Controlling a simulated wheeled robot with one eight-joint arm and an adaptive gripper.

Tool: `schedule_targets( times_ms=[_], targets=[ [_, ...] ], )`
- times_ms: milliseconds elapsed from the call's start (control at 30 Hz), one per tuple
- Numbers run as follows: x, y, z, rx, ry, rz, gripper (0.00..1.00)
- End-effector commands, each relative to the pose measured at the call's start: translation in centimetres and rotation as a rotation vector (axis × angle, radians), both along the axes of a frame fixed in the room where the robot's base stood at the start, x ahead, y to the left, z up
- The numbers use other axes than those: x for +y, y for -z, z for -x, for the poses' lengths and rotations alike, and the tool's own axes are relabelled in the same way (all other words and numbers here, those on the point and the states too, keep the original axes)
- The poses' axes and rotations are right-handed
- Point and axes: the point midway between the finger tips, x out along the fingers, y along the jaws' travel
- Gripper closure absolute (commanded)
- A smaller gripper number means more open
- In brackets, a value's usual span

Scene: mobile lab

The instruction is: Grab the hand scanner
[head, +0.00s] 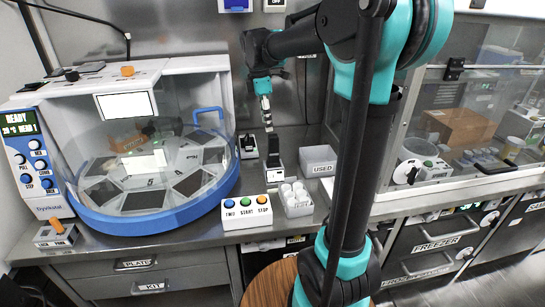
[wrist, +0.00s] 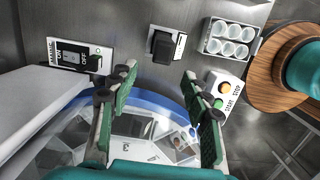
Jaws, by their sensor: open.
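A black upright device on a white base, which looks like the hand scanner (head: 275,160), stands on the steel counter near the back wall. It also shows at the top middle of the wrist view (wrist: 162,46). My gripper (head: 267,122) hangs above it in the head view, pointing down, apart from it. In the wrist view my gripper (wrist: 158,88) has its two green-padded fingers spread wide with nothing between them. The device lies beyond the fingertips there. I cannot read any label on it.
A white unit with a black lever (head: 248,146) stands just left of the device. The round blue-rimmed machine (head: 150,213) is further left. A button box (head: 247,212), a tray of white cups (head: 294,197) and a USED bin (head: 318,160) stand close by.

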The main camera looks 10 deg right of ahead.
Motion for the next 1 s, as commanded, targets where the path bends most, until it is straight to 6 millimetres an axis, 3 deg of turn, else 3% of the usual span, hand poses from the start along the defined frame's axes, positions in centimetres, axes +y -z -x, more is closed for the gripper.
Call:
schedule_targets(
  times_ms=[400, 667, 1000],
  targets=[
    [-1.0, 7.7, 0.0, -0.001, 0.003, -0.001, 0.52],
    [-1.4, 9.4, 0.1, -0.001, 0.003, -0.001, 0.52],
    [-2.7, 13.5, 0.2, -0.001, 0.003, -0.001, 0.52]
  ],
)
